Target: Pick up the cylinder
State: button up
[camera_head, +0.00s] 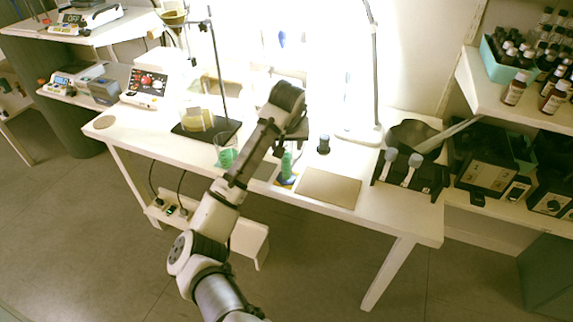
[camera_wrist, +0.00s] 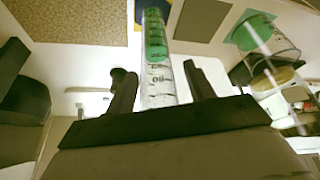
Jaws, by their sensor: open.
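The cylinder (camera_head: 287,164) is a clear graduated tube with green liquid, upright on a blue and yellow base near the front edge of the white table. In the wrist view the cylinder (camera_wrist: 157,72) shows its scale marks, with the green part at the top of the picture. My gripper (camera_head: 291,140) is at the cylinder's upper part in the head view. In the wrist view my gripper (camera_wrist: 157,78) is open, one dark finger on each side of the cylinder, with gaps visible. The cylinder's top is hidden by my gripper in the head view.
A beaker of green liquid (camera_head: 226,152) stands left of the cylinder. A flat tan board (camera_head: 328,187) lies to the right, with a small dark bottle (camera_head: 323,145) behind it. A lamp (camera_head: 360,132) and a black pipette holder (camera_head: 412,178) stand further right.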

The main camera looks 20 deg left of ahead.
jog(key=shift+w+f, duration=0.1)
jog(key=shift+f, duration=0.05)
grip_shut()
dwell(0.4)
